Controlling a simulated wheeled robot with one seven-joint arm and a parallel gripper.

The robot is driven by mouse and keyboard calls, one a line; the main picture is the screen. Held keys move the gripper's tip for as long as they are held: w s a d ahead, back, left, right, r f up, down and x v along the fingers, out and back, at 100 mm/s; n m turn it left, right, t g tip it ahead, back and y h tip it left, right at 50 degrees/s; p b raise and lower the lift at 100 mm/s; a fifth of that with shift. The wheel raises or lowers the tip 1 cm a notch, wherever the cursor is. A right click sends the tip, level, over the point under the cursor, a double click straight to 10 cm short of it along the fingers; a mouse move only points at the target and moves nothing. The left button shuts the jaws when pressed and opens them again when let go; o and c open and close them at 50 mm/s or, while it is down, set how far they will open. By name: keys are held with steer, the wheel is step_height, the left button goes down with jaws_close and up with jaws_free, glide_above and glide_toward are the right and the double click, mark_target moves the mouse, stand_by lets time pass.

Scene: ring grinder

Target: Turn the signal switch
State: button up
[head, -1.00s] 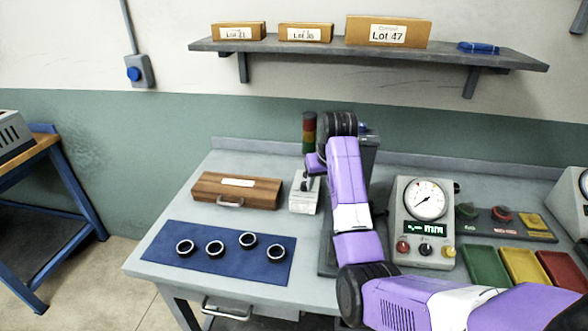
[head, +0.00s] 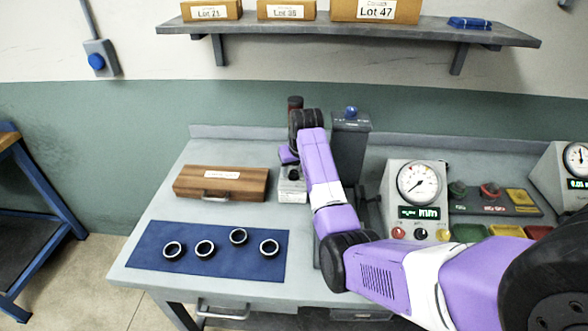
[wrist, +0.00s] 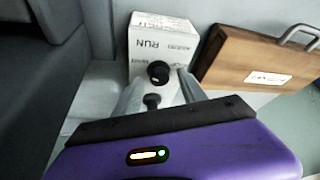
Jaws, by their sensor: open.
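The signal switch is a pale box (wrist: 165,32) with printed labels, one reading RUN, and a black round knob (wrist: 159,72). A second small black part (wrist: 152,101) shows nearer my gripper in the wrist view. My gripper (wrist: 158,84) is open, with one finger on either side of the knob; whether they touch it I cannot tell. In the head view the switch box (head: 292,191) stands on the bench below my gripper, right of the wooden case. The signal tower (head: 295,102) behind is mostly hidden by my arm.
The wooden case (head: 221,183) lies close beside the switch; its handle shows in the wrist view. A dark grey machine (head: 350,150) stands on the other side. Several rings lie on a blue mat (head: 140,247). A gauge unit (head: 415,205) stands to the right.

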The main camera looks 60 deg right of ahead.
steer(key=shift+d+f, duration=0.1)
steer(key=shift+f, duration=0.2)
jaws_close()
